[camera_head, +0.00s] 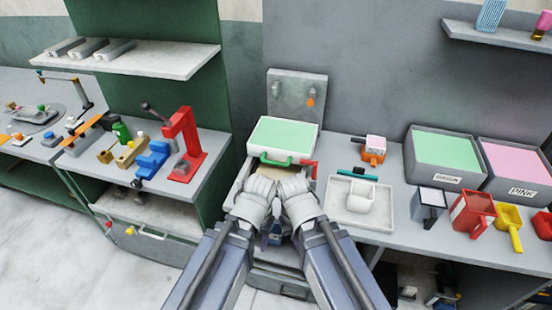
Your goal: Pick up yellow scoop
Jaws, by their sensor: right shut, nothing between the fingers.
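A yellow scoop (509,220) stands on the right-hand bench near its front edge, with its handle pointing toward me. My right gripper (294,184) is shut and empty in the middle of the view, far to the left of the scoop.
A red scoop (471,213) and a grey-white container (429,203) stand left of the yellow scoop. Behind are a green-filled bin (440,180) and a pink-filled bin (522,188). A white tray (338,216) lies near my right arm. A red press (190,150) stands left.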

